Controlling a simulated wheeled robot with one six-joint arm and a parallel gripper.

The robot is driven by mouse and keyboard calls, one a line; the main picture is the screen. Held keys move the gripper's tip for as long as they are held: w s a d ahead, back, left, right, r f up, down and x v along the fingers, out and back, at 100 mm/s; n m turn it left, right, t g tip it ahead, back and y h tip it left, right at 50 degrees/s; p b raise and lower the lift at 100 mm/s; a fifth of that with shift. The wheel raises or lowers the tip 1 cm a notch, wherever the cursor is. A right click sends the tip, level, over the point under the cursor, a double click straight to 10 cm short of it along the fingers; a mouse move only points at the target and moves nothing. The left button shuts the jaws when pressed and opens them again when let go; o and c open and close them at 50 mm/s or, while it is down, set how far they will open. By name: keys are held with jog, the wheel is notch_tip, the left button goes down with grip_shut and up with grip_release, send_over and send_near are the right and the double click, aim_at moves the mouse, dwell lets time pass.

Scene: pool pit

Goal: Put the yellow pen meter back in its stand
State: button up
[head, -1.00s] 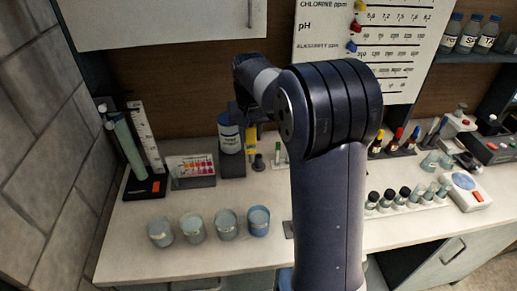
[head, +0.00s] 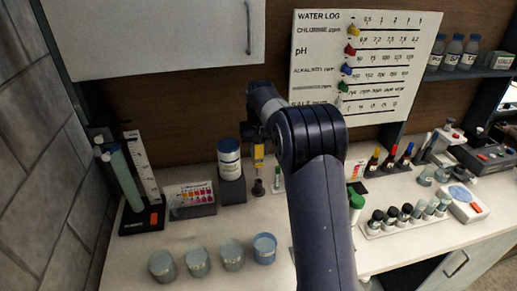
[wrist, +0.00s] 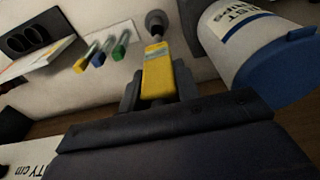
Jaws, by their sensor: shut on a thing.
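The yellow pen meter (head: 259,154) hangs upright in my gripper, with its narrow grey end pointing down. My gripper (wrist: 158,88) is shut on its yellow body (wrist: 157,72), one dark finger on each side. The small dark round stand (head: 258,188) is on the counter directly below the pen; it also shows in the wrist view (wrist: 156,20), close to the pen's tip. I cannot tell whether the tip is just above the stand or touching it. My arm hides part of the counter to the right.
A white tub with a blue lid (head: 229,157) stands close left of the pen. Small coloured-top vials (head: 277,180) stand close right. A colour chart (head: 190,199) is further left. Several blue-grey cups (head: 198,263) line the front, with bare counter between.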

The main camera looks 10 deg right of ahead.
aim_at(258, 166)
jog(key=shift+f+b, duration=0.35)
jog(key=shift+f, duration=0.35)
jog(key=shift+f, duration=0.1)
jog(key=shift+f+b, duration=0.5)
jog(key=shift+f, duration=0.45)
jog(key=shift+f, duration=0.1)
jog(key=shift+f+b, duration=0.7)
jog(key=shift+f, duration=0.5)
jog(key=shift+f+b, duration=0.3)
jog(key=shift+f, duration=0.3)
jog(key=o, duration=1.1)
